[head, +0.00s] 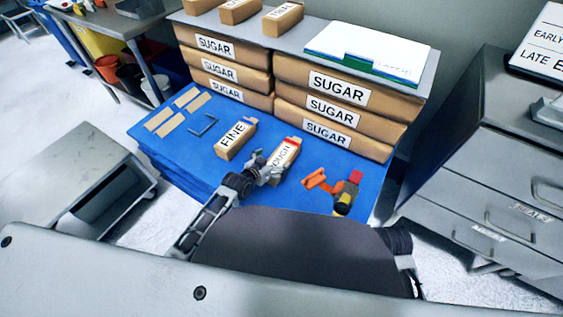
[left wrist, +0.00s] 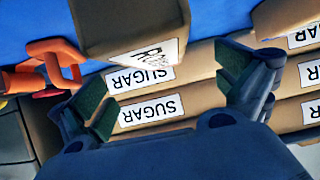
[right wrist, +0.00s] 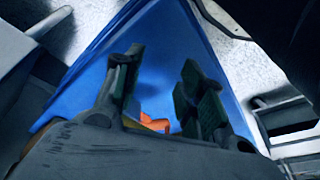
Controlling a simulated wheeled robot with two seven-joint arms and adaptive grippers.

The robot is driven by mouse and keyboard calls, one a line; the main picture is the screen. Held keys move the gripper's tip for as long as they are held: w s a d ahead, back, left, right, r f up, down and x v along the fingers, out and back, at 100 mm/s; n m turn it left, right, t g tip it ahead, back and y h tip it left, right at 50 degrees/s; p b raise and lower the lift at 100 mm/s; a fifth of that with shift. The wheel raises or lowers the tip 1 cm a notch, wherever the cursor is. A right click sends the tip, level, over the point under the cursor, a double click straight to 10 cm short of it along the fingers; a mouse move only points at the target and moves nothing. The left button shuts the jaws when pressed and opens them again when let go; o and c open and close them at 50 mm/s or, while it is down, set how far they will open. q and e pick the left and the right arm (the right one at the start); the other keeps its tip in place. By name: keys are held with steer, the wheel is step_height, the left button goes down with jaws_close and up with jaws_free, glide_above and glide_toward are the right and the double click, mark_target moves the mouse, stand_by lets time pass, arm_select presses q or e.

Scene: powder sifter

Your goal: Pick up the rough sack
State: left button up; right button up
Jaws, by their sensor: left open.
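The rough sack (head: 286,150), a small brown bag labelled "ROUGH" with a red mark on top, stands on the blue table (head: 172,150). My left gripper (head: 266,172) is open at the sack's near left side, partly covering it. In the left wrist view the sack (left wrist: 125,28) shows beyond the open fingers (left wrist: 170,90), not clearly between them. My right gripper (right wrist: 160,85) is open and empty in the right wrist view, above the blue surface. It is hidden in the head view.
The fine sack (head: 235,138) stands just left of the rough one. An orange tool (head: 318,181) and a yellow and red one (head: 347,192) lie to the right. Stacked sugar bags (head: 335,108) stand behind. Flat tan strips (head: 172,124) and a grey bracket (head: 203,126) lie at left.

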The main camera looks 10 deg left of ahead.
mark_target(284, 157)
arm_select(q)
steer(key=shift+x, duration=0.75)
arm_select(e)
steer(key=shift+s+r, duration=0.25)
steer(key=shift+s, duration=0.05)
arm_select(q)
steer(key=shift+w+f, duration=0.1)
steer(key=shift+w, duration=0.1)
arm_select(e)
steer(key=shift+w+a+r, duration=0.1)
steer(key=shift+w+r, duration=0.05)
steer(key=shift+r, duration=0.25)
arm_select(q)
steer(key=shift+d+f+b, duration=0.1)
steer(key=shift+b, duration=0.2)
arm_select(e)
steer(key=shift+f, duration=0.15)
